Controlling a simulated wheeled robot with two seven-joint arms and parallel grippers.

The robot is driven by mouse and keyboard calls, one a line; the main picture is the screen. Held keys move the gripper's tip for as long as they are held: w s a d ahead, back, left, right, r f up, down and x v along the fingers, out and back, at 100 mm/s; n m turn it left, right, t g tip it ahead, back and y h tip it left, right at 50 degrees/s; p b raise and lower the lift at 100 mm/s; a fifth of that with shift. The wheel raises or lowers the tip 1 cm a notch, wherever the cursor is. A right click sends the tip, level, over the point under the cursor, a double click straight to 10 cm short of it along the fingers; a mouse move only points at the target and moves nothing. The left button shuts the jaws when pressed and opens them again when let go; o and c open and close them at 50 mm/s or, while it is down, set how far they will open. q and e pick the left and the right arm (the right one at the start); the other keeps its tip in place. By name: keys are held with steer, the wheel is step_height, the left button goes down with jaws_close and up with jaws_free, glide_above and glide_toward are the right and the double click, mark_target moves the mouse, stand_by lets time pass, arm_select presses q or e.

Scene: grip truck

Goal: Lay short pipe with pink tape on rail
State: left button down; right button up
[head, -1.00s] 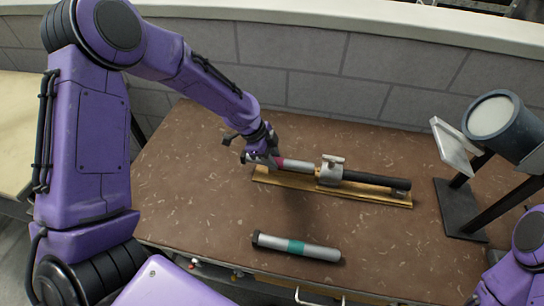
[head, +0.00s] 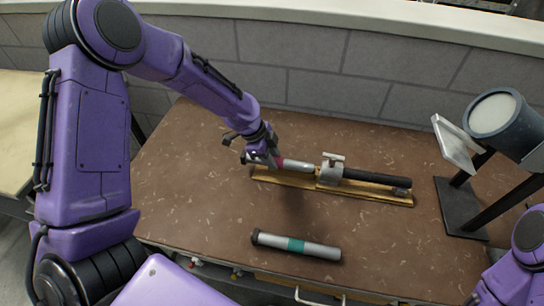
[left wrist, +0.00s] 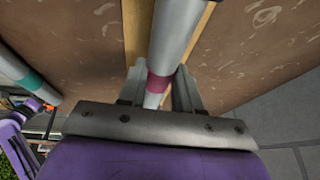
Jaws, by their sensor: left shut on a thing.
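The short silver pipe with pink tape (head: 301,166) lies lengthwise along the wooden rail (head: 285,180). Its right end meets the metal clamp (head: 331,170); how far it enters is unclear. My left gripper (head: 266,158) is shut on this pipe near its left end, by the pink tape. In the left wrist view, the fingers (left wrist: 157,92) flank the pipe (left wrist: 177,30) at the tape (left wrist: 157,82), with the rail (left wrist: 138,35) below. I cannot tell whether the pipe touches the rail. My right gripper is out of view.
A silver pipe with teal tape (head: 318,249) lies on the brown table (head: 205,200) in front of the rail. A black pipe (head: 370,178) extends right from the clamp. A lamp (head: 493,115) stands at the right. A block wall (head: 300,60) runs behind.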

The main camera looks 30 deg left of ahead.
arm_select(q)
steer(key=c, duration=0.7)
jaws_free()
steer(key=v, duration=1)
steer(key=shift+r+b, duration=0.2)
steer(key=shift+b, duration=0.15)
